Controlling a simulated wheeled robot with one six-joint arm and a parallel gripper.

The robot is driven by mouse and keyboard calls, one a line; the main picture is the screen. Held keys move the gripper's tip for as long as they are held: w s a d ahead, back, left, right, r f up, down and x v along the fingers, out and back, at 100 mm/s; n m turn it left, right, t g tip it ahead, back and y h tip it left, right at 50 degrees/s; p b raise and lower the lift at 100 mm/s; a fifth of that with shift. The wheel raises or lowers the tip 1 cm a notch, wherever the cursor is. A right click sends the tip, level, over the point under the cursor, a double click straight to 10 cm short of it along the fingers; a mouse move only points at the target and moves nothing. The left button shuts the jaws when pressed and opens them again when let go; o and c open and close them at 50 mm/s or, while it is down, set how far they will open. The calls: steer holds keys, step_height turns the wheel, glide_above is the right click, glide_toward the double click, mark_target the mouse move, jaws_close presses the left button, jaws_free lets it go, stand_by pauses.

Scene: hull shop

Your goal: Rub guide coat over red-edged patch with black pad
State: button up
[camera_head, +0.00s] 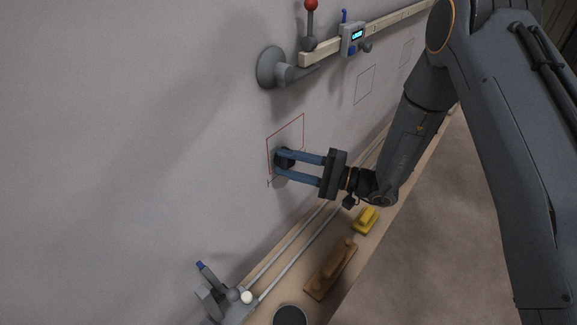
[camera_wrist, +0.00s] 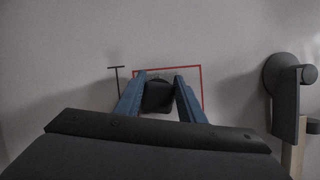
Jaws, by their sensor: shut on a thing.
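The red-edged patch (camera_head: 286,133) is a thin red outline on the large pale grey wall. In the wrist view the red-edged patch (camera_wrist: 202,88) shows a slightly darker grey area along its upper inside, perhaps guide coat. My gripper (camera_head: 281,162) has its blue fingers shut on the black pad (camera_head: 288,159), at the lower left of the outline. In the wrist view the black pad (camera_wrist: 158,96) sits between the fingertips, over the patch's left and middle part. The pad and fingers hide much of the patch's lower part. I cannot tell whether the pad touches the wall.
Above, a wooden batten (camera_head: 330,48) with a grey suction-like mount (camera_head: 270,67) and a digital gauge (camera_head: 353,38) stands off the wall. Blue-edged patches (camera_head: 365,85) lie right. Below, a wooden shelf bears a brown block (camera_head: 331,270), a yellow tool (camera_head: 366,221) and rods.

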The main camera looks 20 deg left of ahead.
steer(key=shift+a+r+p, duration=0.15)
steer(key=shift+r+p, duration=2.05)
steer(key=shift+r, duration=2.3)
steer(key=shift+d+f+b, duration=0.2)
steer(key=shift+f+b, duration=4.1)
steer(key=shift+f, duration=2.45)
steer(key=o, duration=0.3)
steer(key=c, duration=0.3)
steer(key=shift+s+d+r, duration=0.1)
steer(key=shift+d, duration=0.05)
steer(key=shift+s+d, duration=0.1)
steer(key=shift+d, duration=0.3)
